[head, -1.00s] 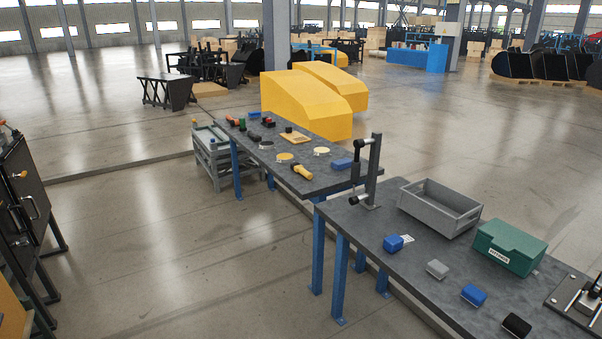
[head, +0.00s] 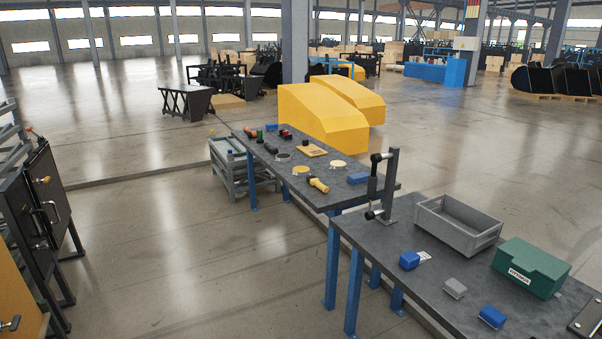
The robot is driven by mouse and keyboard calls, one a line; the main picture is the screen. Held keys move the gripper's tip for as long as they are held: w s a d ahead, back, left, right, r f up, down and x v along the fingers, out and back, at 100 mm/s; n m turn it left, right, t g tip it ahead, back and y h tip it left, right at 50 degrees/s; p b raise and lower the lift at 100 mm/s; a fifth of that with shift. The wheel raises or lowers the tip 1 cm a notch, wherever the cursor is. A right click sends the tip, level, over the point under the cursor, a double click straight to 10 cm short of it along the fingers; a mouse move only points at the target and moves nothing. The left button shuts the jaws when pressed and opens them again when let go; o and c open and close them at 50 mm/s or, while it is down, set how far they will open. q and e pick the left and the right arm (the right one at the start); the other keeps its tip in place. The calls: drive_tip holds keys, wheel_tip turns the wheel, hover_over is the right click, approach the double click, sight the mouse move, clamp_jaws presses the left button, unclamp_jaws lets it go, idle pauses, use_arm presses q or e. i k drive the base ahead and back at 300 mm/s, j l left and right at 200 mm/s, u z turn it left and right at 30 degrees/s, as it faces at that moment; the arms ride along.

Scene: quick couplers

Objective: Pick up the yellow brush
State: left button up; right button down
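A small yellow item with a dark end (head: 318,184), which looks like the yellow brush, lies near the front edge of the far workbench (head: 345,192). It is too small to make out its bristles. Neither of my grippers is in view.
The near workbench (head: 425,290) holds a black clamp stand (head: 389,185), a grey open bin (head: 458,226), a green box (head: 531,267) and small blocks. A grey rack (head: 231,165) stands left of the far bench. Dark cabinets (head: 45,195) stand at left. The floor between is clear.

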sight(314, 179)
drive_tip(key=i+j+z, duration=0.1)
drive_tip(key=i, duration=0.3)
drive_tip(key=i+j, duration=0.15)
drive_tip(key=i, duration=0.3)
drive_tip(key=i+j+z, duration=0.15)
drive_tip(key=i, duration=0.25)
drive_tip(key=i+j, duration=0.15)
drive_tip(key=i, duration=0.25)
drive_tip(key=l+z, duration=0.05)
